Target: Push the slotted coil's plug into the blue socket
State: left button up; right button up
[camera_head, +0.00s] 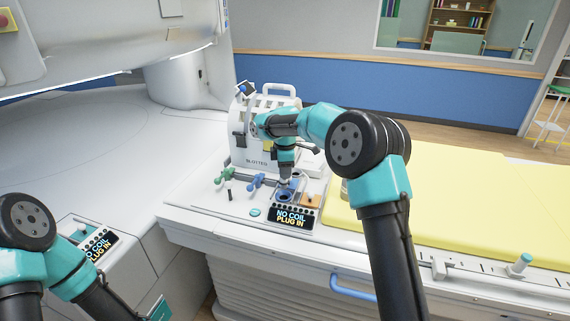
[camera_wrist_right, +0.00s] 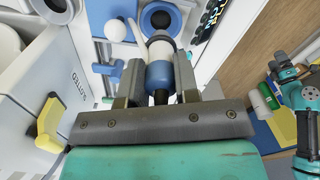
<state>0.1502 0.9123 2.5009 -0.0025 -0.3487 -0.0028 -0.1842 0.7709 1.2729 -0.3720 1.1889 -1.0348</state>
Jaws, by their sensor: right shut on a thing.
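The slotted coil (camera_head: 262,152) is a white, handled case marked "SLOTTED", standing on the white deck. My right gripper (camera_head: 286,181) points down in front of it and is shut on the plug. In the right wrist view, the plug (camera_wrist_right: 160,74), with a blue band and a pale front part, sits between the two fingers of the gripper (camera_wrist_right: 160,85). The blue socket (camera_head: 284,197) is a blue ring with a dark hole, just below the gripper; it also shows beyond the plug in the wrist view (camera_wrist_right: 160,18). Whether the tip touches it is unclear.
A display (camera_head: 291,218) in front of the socket reads "NO COIL PLUG IN". Green (camera_head: 224,175) and blue (camera_head: 256,181) fittings stand left of the socket, an orange square (camera_head: 312,200) right. A yellow pad (camera_head: 455,205) covers the bed at right.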

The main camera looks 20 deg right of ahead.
aim_at(285, 183)
jog(key=shift+f, duration=1.5)
jog(key=shift+f, duration=1.6)
jog(key=o, duration=1)
jog(key=shift+r, duration=0.1)
notch_tip(285, 183, up, 17)
jog(key=shift+r, duration=0.15)
dwell(0.3)
